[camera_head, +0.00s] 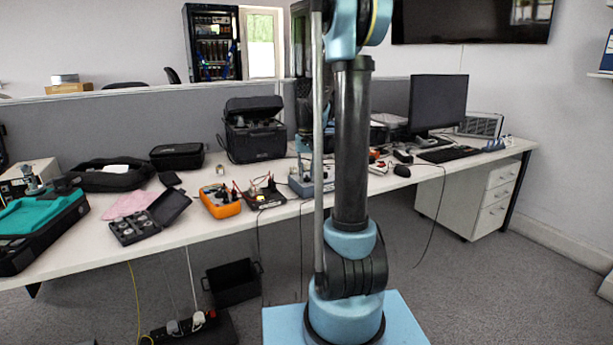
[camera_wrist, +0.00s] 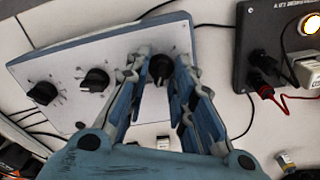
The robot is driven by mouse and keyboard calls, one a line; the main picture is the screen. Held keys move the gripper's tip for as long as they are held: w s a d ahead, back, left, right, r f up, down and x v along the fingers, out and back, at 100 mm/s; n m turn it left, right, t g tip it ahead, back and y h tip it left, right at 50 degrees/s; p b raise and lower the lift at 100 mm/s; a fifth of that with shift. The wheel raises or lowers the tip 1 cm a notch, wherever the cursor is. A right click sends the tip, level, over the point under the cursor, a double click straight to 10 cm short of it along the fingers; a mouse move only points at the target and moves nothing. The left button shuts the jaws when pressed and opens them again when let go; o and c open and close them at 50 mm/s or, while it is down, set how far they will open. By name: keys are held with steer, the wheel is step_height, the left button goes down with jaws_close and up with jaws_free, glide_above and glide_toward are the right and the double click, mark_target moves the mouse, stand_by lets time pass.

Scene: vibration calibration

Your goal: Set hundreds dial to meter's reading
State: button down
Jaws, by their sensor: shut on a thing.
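A grey dial box (camera_wrist: 60,62) fills the upper left of the wrist view, with three black dials in a row: a left dial (camera_wrist: 42,93), a middle dial (camera_wrist: 95,80) and a right dial (camera_wrist: 161,66). My gripper (camera_wrist: 160,72) is shut on the right dial, one finger on each side of it. The labels are too small to read, so I cannot tell which is the hundreds dial. In the head view the box (camera_head: 327,184) stands on the bench, partly hidden by my arm. The orange meter (camera_head: 220,203) lies further left; its reading is illegible.
A dark box (camera_wrist: 275,60) with a lit yellow lamp and red and black plugs stands right of the dial box. In the head view an open black case (camera_head: 150,218) and a black bag (camera_head: 255,140) stand on the bench. Loose cables run around the dial box.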

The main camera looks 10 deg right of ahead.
steer(key=shift+n, duration=0.9)
steer(key=c, duration=1.4)
jaws_free()
step_height(320, 180, up, 12)
